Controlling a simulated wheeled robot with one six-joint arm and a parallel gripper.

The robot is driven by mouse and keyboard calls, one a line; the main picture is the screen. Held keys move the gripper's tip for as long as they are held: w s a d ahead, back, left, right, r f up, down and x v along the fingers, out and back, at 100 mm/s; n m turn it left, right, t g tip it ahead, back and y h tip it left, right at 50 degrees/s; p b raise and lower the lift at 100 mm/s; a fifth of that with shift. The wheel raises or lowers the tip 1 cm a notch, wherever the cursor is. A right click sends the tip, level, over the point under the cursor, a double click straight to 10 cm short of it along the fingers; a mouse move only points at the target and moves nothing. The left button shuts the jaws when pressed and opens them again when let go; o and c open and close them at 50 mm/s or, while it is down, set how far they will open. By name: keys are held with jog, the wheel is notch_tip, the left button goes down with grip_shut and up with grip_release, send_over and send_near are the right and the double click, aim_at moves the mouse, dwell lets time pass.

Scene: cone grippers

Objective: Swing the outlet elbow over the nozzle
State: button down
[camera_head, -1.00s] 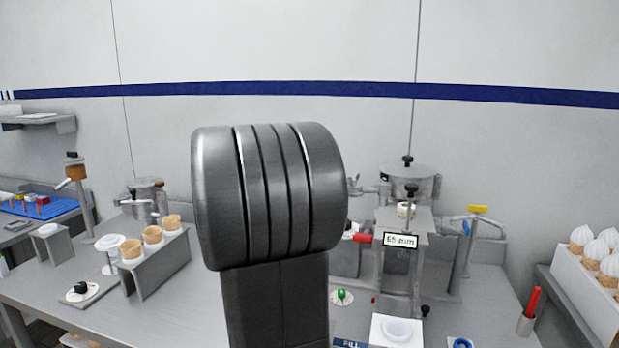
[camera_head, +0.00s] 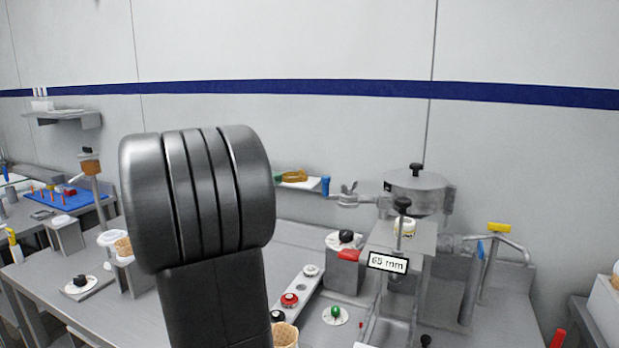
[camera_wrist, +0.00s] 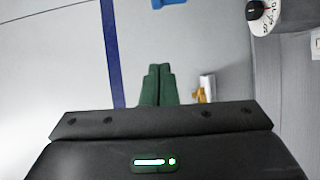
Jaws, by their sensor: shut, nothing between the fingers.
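My gripper (camera_wrist: 157,86) is shut and empty in the wrist view, its green fingertips together in front of the wall. In the head view my dark arm link hides it. A machine with a round lidded hopper (camera_head: 415,187) stands on the bench, right of my arm. A metal fitting with a wing-shaped top (camera_head: 348,193) reaches left from the hopper. A bent metal pipe (camera_head: 512,243) with a yellow grip (camera_head: 499,228) stands at its right. I cannot tell which of these is the outlet elbow. The nozzle is not clearly visible. My gripper touches none of these.
A "65 mm" sign (camera_head: 388,263) and a red handle (camera_head: 349,255) sit on the machine's front. A button strip (camera_head: 306,283) lies left of it. A small shelf (camera_head: 306,182) holds a yellow-green item. A dial (camera_wrist: 255,12) shows in the wrist view's upper right.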

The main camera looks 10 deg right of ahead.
jog(key=d+p, duration=0.2)
jog(key=d, duration=0.7)
jog(key=shift+w+d+p, duration=0.2)
jog(key=shift+d+p, duration=0.05)
jog(key=shift+p, duration=0.05)
jog(key=shift+s+f+b, duration=0.1)
jog(key=shift+b, duration=0.25)
